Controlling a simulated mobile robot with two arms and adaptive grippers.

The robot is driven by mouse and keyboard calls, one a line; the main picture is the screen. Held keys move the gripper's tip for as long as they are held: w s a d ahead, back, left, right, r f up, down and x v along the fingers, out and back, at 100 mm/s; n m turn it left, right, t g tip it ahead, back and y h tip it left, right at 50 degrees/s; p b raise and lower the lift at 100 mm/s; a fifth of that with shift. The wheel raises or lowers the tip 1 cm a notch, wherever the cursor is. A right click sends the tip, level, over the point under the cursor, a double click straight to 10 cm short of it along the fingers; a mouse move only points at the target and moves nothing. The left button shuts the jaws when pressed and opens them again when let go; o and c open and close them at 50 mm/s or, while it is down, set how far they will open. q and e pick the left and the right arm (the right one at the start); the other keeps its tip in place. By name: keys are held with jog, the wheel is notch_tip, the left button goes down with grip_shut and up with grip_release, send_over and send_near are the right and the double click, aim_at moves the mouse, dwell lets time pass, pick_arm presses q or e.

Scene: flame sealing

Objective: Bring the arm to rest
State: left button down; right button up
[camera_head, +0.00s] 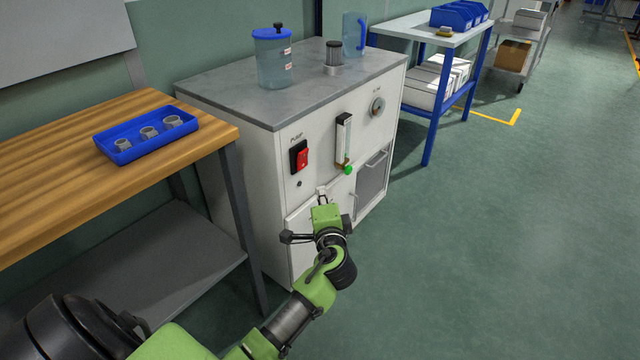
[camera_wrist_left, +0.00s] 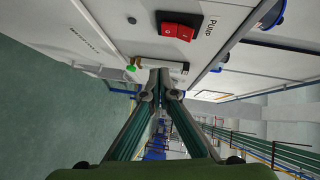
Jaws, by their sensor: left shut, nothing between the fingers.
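My left arm reaches in from the bottom left in the head view. Its gripper (camera_head: 322,190) is in front of the white cabinet (camera_head: 330,150), below the flow meter (camera_head: 343,138) and the red pump switch (camera_head: 299,156). In the left wrist view the two fingers of the gripper (camera_wrist_left: 160,76) meet at their tips with nothing between them. The red switch (camera_wrist_left: 178,31) and a green knob (camera_wrist_left: 131,68) show beyond the fingertips. I cannot tell whether the tips touch the cabinet front. My right gripper is in neither view.
A wooden table (camera_head: 60,165) with a blue tray (camera_head: 147,135) of several small grey parts stands left. On the cabinet top are a blue-lidded container (camera_head: 273,60), a small grey cylinder (camera_head: 333,55) and a blue-handled jug (camera_head: 354,35). Floor (camera_head: 500,240) at right is clear.

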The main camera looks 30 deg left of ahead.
pick_arm(q)
jog(key=shift+s+d, duration=0.3)
jog(key=shift+s, duration=0.15)
